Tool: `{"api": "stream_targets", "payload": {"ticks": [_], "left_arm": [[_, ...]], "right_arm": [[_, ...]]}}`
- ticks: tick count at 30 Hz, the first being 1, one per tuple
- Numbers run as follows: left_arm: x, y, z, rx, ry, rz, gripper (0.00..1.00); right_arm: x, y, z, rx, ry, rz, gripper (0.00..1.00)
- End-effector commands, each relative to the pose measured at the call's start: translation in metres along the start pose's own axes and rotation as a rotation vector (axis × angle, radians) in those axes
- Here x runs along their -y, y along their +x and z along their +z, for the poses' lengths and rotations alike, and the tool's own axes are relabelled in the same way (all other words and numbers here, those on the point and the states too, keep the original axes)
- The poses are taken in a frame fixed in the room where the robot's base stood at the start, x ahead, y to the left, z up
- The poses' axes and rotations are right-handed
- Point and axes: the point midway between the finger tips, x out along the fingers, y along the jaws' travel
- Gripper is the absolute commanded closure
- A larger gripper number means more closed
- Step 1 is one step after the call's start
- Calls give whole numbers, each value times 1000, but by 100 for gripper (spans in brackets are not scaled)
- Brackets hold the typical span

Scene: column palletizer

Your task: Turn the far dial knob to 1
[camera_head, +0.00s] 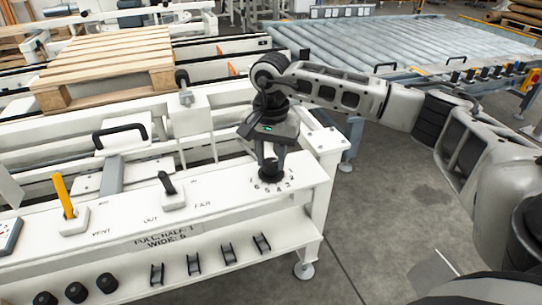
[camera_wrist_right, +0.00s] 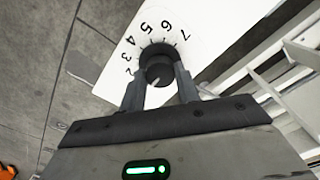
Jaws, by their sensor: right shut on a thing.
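The far dial knob (camera_head: 269,172) is a dark round knob at the right end of the white panel (camera_head: 232,205), with numbers printed around it. My right gripper (camera_head: 270,160) reaches down over it. In the right wrist view the black knob (camera_wrist_right: 158,66) sits between the two fingers of my right gripper (camera_wrist_right: 159,76), which are shut on its sides. The numbers 2 to 7 show around the knob there; the 1 is not clearly visible. A small pale mark shows on the knob, but I cannot tell its setting. My left gripper is not in view.
A black lever (camera_head: 168,184) and a yellow lever (camera_head: 63,196) stand on the panel left of the knob. Several black knobs (camera_head: 75,292) sit below. A pallet (camera_head: 105,65) and roller conveyor (camera_head: 400,45) lie behind. Right floor is clear.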

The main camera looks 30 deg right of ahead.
Motion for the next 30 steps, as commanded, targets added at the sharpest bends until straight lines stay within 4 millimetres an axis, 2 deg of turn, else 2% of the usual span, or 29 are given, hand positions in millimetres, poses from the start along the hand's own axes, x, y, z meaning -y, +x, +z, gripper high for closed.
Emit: {"api": "stream_targets", "payload": {"ticks": [8,9,11,12,19,23,26,30], "left_arm": [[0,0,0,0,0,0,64],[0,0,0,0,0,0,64],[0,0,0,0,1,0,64],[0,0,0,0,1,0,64],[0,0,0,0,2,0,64],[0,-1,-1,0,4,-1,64],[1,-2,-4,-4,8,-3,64],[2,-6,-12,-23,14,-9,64]], "right_arm": [[1,-2,0,-2,-4,-3,91],[1,-2,0,-2,-4,-3,65],[1,-1,0,-2,-4,-3,49],[1,-1,0,-2,-4,-2,46],[0,-1,0,-2,-2,-1,46],[1,-7,0,-2,-2,-2,46],[1,-22,0,-3,-1,-3,46],[1,-54,0,-4,-1,-5,46]]}}
